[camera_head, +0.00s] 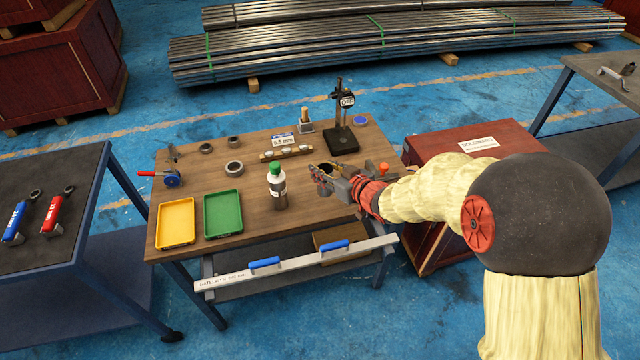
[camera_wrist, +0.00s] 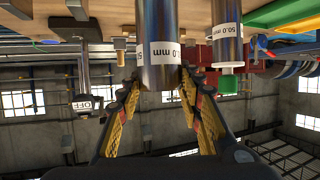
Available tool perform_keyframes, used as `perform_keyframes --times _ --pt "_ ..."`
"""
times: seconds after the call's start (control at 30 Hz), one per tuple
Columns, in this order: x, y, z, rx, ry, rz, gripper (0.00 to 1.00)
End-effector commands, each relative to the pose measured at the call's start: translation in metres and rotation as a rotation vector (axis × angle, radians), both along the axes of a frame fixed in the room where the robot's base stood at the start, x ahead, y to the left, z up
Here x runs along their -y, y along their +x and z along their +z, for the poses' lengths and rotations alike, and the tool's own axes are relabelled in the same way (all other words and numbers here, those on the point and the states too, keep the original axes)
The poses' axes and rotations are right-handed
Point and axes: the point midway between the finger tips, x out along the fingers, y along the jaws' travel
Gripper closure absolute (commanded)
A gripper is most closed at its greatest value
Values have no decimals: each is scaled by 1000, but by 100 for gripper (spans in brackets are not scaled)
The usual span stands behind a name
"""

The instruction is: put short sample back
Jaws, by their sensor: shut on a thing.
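My gripper (camera_head: 326,178) is above the right part of the wooden workbench (camera_head: 250,258). In the wrist view my gripper (camera_wrist: 160,88) has its fingers on both sides of a shiny steel tube (camera_wrist: 160,50), shut on it. The tube carries a white label ending in "0 mm"; the rest of the label is turned away.
A yellow tray (camera_head: 161,225) and a green tray (camera_head: 207,214) lie on the left. A black stand marked "OFF" (camera_head: 341,115) and a block labelled 0.5 mm (camera_head: 285,150) are behind. A long straightedge (camera_head: 230,281) with blue handles runs along the front. A red crate (camera_head: 475,175) stands right.

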Motion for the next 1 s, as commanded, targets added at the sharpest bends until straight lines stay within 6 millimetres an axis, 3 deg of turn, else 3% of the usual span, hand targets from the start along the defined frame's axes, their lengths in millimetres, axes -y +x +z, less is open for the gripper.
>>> perform_keyframes --times 0.1,0.37,0.6,1.0 --pt "-7 12 -16 2 2 0 99" --pt "-12 22 -28 3 1 0 99" --pt "-14 25 -61 3 1 -1 99" --pt "-14 25 -64 3 1 -1 99"
